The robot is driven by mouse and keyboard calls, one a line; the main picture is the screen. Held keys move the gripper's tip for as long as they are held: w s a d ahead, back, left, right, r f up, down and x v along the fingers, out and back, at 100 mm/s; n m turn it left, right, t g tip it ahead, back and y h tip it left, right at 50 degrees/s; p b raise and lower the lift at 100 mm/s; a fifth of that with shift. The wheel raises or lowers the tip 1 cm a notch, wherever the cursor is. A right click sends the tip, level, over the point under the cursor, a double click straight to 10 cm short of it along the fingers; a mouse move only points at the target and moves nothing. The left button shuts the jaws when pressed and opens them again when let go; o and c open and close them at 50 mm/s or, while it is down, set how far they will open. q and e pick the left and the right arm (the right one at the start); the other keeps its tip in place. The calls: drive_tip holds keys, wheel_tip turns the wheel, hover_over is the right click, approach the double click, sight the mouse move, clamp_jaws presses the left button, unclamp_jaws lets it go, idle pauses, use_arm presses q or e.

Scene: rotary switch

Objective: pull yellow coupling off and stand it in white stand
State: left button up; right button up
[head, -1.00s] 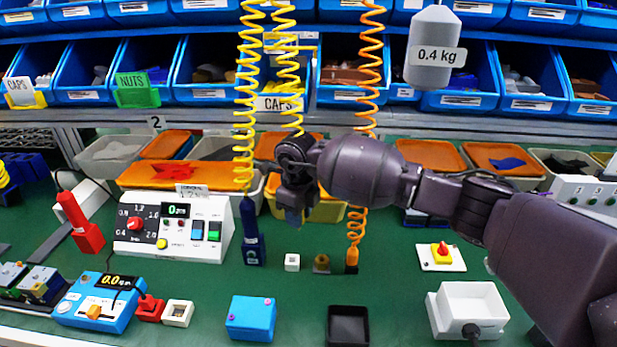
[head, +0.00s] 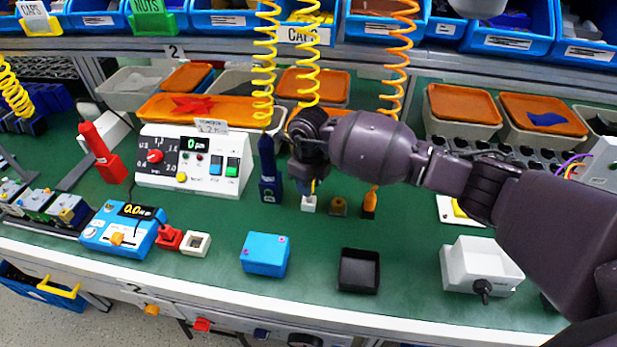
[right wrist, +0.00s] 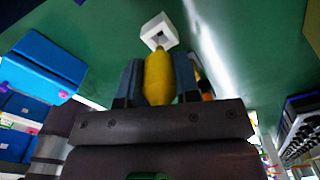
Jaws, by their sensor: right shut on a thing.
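My right gripper (head: 312,184) is shut on the yellow coupling (right wrist: 158,78), which points at the white stand in the right wrist view. The coupling's lower tip shows just above the white stand (head: 309,203) in the head view. The stand is a small white block with a square hole, also seen in the right wrist view (right wrist: 159,32). The tip overlaps the stand's edge there; I cannot tell whether it is in the hole. A yellow coiled hose (head: 304,62) hangs behind the gripper; its lower end is hidden. My left gripper is out of view.
A dark blue coupling (head: 267,165) stands left of the white stand. A small brownish stand (head: 339,207) and an orange coupling (head: 370,198) are to its right. A blue box (head: 265,255) and black tray (head: 358,270) lie in front, with clear green table between.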

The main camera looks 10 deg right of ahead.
drive_tip(key=shift+f, duration=0.35)
drive_tip(key=shift+f, duration=0.2)
idle(0.4)
drive_tip(key=shift+f, duration=0.35)
idle(0.4)
drive_tip(key=shift+f+b, duration=0.55)
drive_tip(key=shift+f, duration=0.35)
idle(0.7)
drive_tip(key=o, duration=1)
